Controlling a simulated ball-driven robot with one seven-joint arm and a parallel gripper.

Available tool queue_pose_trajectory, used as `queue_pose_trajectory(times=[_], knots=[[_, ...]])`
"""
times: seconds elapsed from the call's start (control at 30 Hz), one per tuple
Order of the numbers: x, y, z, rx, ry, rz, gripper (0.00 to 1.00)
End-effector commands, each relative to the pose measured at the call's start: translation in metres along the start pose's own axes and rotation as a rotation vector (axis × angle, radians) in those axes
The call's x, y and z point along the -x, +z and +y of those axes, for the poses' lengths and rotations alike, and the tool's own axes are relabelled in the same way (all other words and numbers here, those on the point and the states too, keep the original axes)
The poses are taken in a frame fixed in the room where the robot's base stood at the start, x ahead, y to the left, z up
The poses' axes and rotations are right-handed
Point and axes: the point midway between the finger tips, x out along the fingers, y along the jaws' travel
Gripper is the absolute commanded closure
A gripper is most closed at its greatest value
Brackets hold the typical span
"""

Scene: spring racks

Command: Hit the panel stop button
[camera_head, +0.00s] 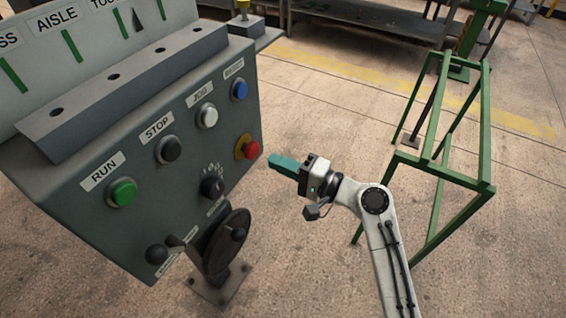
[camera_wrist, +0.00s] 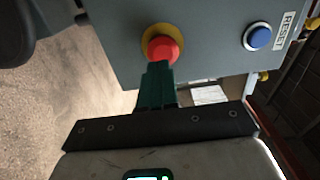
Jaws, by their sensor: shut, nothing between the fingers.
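The grey control panel (camera_head: 140,215) stands at the left in the head view. Its black button (camera_head: 168,149) sits under the STOP label (camera_head: 157,128), between the green RUN button (camera_head: 121,192) and the white JOG button (camera_head: 207,116). A red mushroom button (camera_head: 252,150) on a yellow ring is at the panel's right edge. My gripper (camera_head: 273,160) is shut and empty, its teal fingers pointing at the red button with a small gap. In the wrist view, the fingertips (camera_wrist: 157,70) overlap the lower edge of the red button (camera_wrist: 163,48); contact cannot be told there. The STOP-labelled button is not visible there.
The blue RESET button (camera_head: 239,90) is above the red one. A black selector knob (camera_head: 212,187) and a handwheel (camera_head: 226,246) are lower on the panel. A green metal frame (camera_head: 440,170) stands at the right. Open floor lies between.

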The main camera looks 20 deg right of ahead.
Motion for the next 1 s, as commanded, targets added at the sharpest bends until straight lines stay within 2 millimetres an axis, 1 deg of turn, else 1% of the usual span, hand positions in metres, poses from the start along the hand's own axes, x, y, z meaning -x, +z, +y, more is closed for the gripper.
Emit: queue_pose_trajectory(times=[0.03,0.27,0.6,0.7,0.8,1.0], knots=[[0.008,-0.001,0.002,0.0,0.001,0.003,1.0],[0.035,-0.001,0.003,-0.001,0.002,0.003,1.0],[0.085,-0.001,0.003,-0.002,0.002,0.004,1.0],[0.095,-0.001,0.002,0.0,0.001,0.004,1.0],[0.1,-0.001,0.001,-0.001,0.001,0.002,1.0],[0.101,-0.001,0.001,-0.001,0.001,0.002,1.0]])
